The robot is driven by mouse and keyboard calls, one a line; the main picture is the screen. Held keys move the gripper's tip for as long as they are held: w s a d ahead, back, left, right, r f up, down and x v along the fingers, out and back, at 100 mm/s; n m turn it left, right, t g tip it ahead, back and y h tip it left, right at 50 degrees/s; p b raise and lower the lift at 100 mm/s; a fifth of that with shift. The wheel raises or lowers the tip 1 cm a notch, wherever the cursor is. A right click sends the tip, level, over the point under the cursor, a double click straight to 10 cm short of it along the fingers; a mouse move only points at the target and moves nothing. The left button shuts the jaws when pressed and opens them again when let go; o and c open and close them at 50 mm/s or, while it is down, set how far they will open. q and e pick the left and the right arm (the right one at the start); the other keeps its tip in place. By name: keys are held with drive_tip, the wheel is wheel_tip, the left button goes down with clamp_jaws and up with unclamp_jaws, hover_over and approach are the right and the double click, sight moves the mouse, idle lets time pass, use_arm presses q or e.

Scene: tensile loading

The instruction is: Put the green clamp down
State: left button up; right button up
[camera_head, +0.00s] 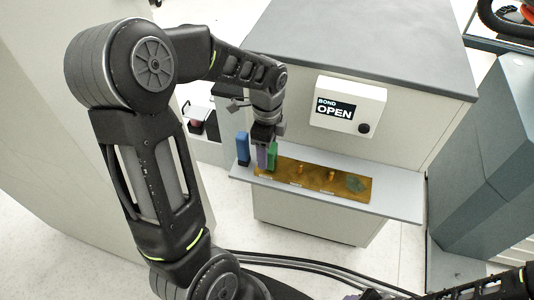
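The green clamp (272,156) is an upright block at the left end of the brown mat (318,183) on the light shelf. My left gripper (264,146) points down right at the green clamp. A purple part (262,159) shows directly left of the green clamp; I cannot tell whether it is a finger or a separate piece. The fingers are too small and overlapped to show whether they grip the clamp, and I cannot tell if its base touches the mat. A blue block (243,148) stands upright to the left. My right gripper (372,295) is only partly visible at the bottom edge.
Small orange pieces (331,176) and a grey-green patch (355,184) are on the mat. The shelf (398,198) is bare at its right end. Behind it stands a cabinet with a box (347,107) reading "BOND OPEN". A dark grey cabinet (483,165) stands at right.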

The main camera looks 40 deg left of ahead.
use_arm(q)
wheel_tip(320, 180, up, 10)
drive_tip(key=shift+f, duration=0.2)
idle(1.6)
clamp_jaws()
idle(0.5)
idle(1.0)
